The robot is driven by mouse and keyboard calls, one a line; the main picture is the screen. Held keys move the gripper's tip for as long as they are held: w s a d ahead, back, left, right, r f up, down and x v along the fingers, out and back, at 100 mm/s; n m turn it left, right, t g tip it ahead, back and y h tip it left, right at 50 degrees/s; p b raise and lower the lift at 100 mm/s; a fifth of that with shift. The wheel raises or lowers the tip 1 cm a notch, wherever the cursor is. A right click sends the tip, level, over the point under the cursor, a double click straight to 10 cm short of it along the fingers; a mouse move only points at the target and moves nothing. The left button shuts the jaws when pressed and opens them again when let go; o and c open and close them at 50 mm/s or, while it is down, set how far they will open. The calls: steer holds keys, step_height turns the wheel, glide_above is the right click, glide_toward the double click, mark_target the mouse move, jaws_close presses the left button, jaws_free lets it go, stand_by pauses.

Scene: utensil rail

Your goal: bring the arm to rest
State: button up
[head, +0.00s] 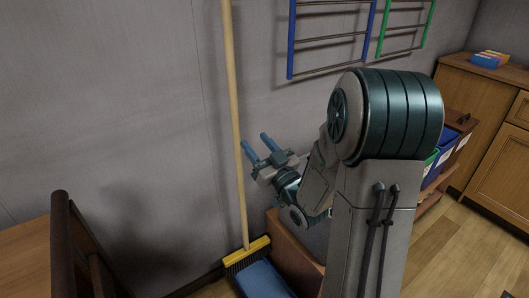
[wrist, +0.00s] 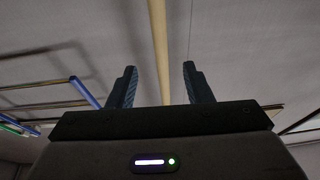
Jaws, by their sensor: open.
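My gripper (head: 258,146) shows in the head view left of my upright arm, in front of the grey wall. Its two blue fingers are apart, with nothing seen between them in that view. In the wrist view my gripper (wrist: 158,85) is open, and the broom's pale handle (wrist: 158,45) shows beyond and between the fingers. In the head view the broom handle (head: 235,110) stands close to the fingers; I cannot tell whether they touch. The elbow of my arm is bent high at the right of centre and hides part of the room behind.
A broom head (head: 247,252) rests low by the wall, near a blue object (head: 264,280). Blue (head: 291,40) and green (head: 381,30) framed racks hang on the wall. Bins (head: 434,172) and a wooden cabinet (head: 465,95) are at right. A dark wooden post (head: 66,245) stands at left.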

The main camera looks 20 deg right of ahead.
steer(key=s+d+r+m+g+h+p, duration=0.1)
steer(key=s+r+g+h+p, duration=0.3)
steer(key=p, duration=0.4)
steer(key=s+d+r+m+g+h+p, duration=0.1)
steer(key=d+r+m+g+h+p, duration=0.1)
steer(key=r+g+h+p, duration=0.4)
steer(key=s+a+r+g+y+p, duration=0.1)
steer(key=s+a+r+g+p, duration=0.1)
steer(key=s+r+p, duration=0.4)
steer(key=s+a+r+m+g+y+p, duration=0.1)
steer(key=s+r+g+p, duration=0.4)
steer(key=s, duration=0.8)
steer(key=a+r+p, duration=0.1)
steer(key=p, duration=0.2)
steer(key=shift+s+a+r+y+p, duration=0.2)
steer(key=shift+r+y+p, duration=0.1)
steer(key=shift+r, duration=0.05)
steer(key=shift+c, duration=1.1)
steer(key=shift+d, duration=0.15)
